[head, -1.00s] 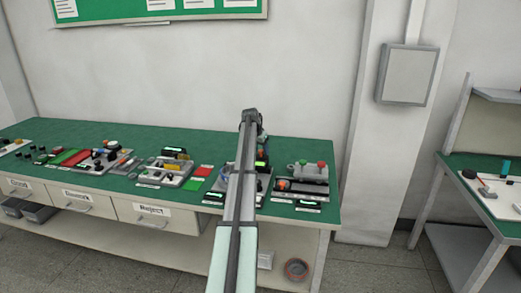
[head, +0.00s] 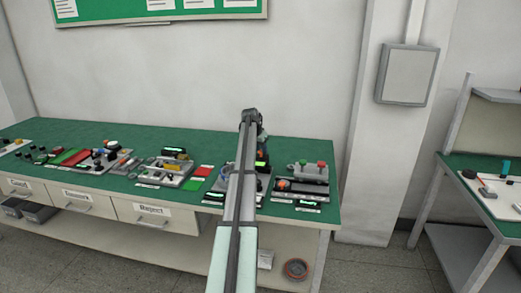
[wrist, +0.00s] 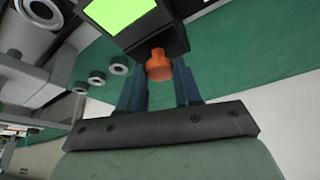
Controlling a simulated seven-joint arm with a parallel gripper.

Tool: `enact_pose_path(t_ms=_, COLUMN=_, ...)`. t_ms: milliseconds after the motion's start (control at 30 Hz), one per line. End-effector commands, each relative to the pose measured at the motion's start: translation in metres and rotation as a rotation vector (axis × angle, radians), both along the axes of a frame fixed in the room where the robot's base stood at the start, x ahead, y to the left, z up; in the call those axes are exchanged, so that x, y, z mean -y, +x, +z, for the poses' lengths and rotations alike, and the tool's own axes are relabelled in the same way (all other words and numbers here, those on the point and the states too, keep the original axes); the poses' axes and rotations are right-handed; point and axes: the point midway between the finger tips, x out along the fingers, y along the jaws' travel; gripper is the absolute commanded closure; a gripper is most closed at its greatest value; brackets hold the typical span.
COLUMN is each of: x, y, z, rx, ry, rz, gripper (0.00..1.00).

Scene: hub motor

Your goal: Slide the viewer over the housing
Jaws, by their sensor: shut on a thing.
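A black box with a bright green screen (wrist: 118,12), which I take to be the viewer, is at the top of the wrist view. An orange knob (wrist: 158,66) sticks out of its near side. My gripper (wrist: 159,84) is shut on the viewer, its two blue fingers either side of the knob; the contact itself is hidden. A grey cylindrical part with a dark bore (wrist: 40,10), perhaps the housing, is at the upper left, apart from the viewer. In the head view my arm hides most of this station.
The green bench (head: 305,148) carries several stations. Round rings (wrist: 97,78) lie near the fingers. A wall box (head: 406,74) hangs at right.

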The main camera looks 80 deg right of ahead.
Motion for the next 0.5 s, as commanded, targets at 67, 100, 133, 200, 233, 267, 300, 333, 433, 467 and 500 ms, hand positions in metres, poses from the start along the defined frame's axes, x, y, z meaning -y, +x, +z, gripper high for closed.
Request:
enact_pose_path(t_ms=67, x=0.0, y=0.0, z=0.0, rx=0.0, ry=0.0, rz=0.0, gripper=1.0)
enact_pose_path(t_ms=100, x=0.0, y=0.001, z=0.0, rx=0.0, ry=0.0, rz=0.0, gripper=1.0)
enact_pose_path(t_ms=133, x=0.0, y=0.002, z=0.0, rx=0.0, ry=0.0, rz=0.001, gripper=1.0)
enact_pose_path(t_ms=200, x=0.001, y=0.01, z=0.0, rx=0.0, ry=0.0, rz=0.002, gripper=1.0)
enact_pose_path(t_ms=233, x=0.001, y=0.015, z=0.0, rx=0.0, ry=0.0, rz=0.003, gripper=1.0)
enact_pose_path(t_ms=267, x=0.001, y=0.022, z=0.0, rx=0.0, ry=0.001, rz=0.003, gripper=1.0)
enact_pose_path(t_ms=300, x=0.001, y=0.032, z=0.0, rx=0.0, ry=0.001, rz=0.004, gripper=1.0)
enact_pose_path(t_ms=333, x=0.001, y=0.04, z=0.0, rx=0.0, ry=0.001, rz=0.004, gripper=1.0)
enact_pose_path(t_ms=433, x=0.002, y=0.068, z=0.0, rx=0.0, ry=0.002, rz=0.004, gripper=1.0)
enact_pose_path(t_ms=467, x=0.002, y=0.075, z=0.0, rx=0.0, ry=0.002, rz=0.004, gripper=1.0)
enact_pose_path(t_ms=500, x=0.001, y=0.085, z=0.0, rx=0.001, ry=0.001, rz=0.004, gripper=1.0)
